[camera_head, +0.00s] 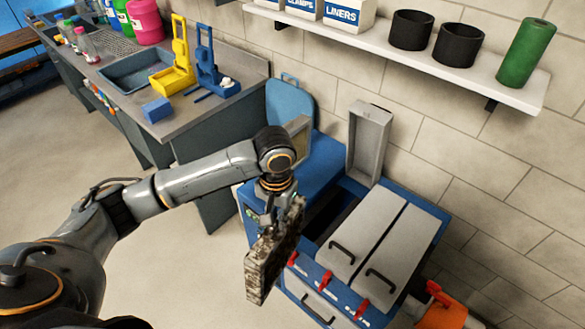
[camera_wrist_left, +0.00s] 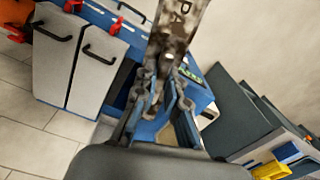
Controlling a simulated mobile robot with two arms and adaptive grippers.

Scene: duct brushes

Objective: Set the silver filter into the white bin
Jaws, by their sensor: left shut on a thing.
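My left gripper (camera_head: 287,212) is shut on a flat rectangular filter (camera_head: 268,262), mottled silver-grey and brown with dirt. The filter hangs on edge below the gripper, left of and in front of the blue cabinet. In the left wrist view the filter (camera_wrist_left: 176,22) runs out of the top edge, with part of a printed label, and the fingers (camera_wrist_left: 165,85) close on its near end. I cannot make out a white bin in either view. My right gripper is not in view.
The blue cabinet has two closed grey lids (camera_head: 372,240) with black handles, red latches, and a dark open slot. A grey panel (camera_head: 368,143) stands upright behind it. An orange object (camera_head: 440,310) is at right. A workbench (camera_head: 185,115) stands at left. Floor in front is clear.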

